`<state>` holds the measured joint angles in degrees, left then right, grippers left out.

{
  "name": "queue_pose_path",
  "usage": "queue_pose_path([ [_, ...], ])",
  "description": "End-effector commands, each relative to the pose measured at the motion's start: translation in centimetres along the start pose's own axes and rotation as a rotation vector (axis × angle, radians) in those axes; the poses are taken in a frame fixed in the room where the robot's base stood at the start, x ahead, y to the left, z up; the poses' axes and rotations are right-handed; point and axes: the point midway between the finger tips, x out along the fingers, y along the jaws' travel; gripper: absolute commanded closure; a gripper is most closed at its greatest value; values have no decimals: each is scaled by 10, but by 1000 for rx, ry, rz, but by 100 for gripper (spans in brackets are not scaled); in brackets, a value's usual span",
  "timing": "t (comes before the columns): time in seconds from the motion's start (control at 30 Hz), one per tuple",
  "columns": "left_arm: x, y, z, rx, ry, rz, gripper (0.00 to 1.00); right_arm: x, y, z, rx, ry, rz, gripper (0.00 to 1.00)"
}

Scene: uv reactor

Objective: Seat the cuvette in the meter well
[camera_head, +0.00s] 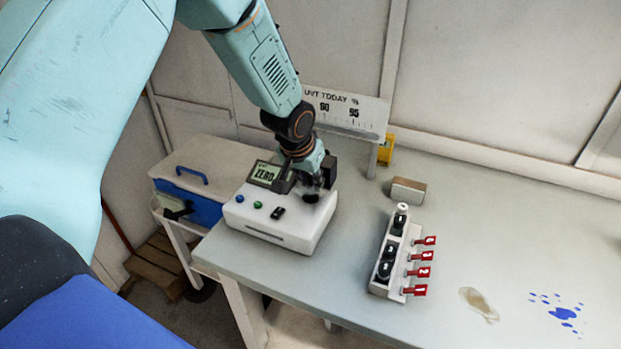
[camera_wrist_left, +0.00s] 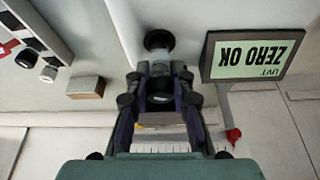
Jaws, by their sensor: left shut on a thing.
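The white meter (camera_head: 272,222) stands on the bench's left part, its display reading ZERO OK in the left wrist view (camera_wrist_left: 247,55). My left gripper (camera_head: 312,188) is over the meter's right side, pointing down. In the left wrist view its fingers (camera_wrist_left: 160,84) are closed around a dark-capped piece, apparently the cuvette (camera_wrist_left: 160,97). A round dark opening or collar, apparently the meter well (camera_wrist_left: 158,39), lies just beyond the fingertips, in line with them. The cuvette's lower end is hard to make out, so I cannot tell whether it is in the well. My right gripper is not in view.
A white rack (camera_head: 379,291) with dark-topped vials, one white-capped, and red numbered tags (camera_head: 418,290) stands right of the meter. A small box (camera_head: 408,191) lies behind it. A blue cooler (camera_head: 190,203) is at left. A brown stain (camera_head: 479,303) and blue splashes (camera_head: 564,313) mark the right bench.

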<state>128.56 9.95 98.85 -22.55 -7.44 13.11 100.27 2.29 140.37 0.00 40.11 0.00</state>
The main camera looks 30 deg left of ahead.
Motion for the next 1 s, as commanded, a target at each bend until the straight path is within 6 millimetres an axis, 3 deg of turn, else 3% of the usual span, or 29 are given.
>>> queue_pose_path([
  [1.0,18,0,7,1,0,0,100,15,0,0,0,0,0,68],
])
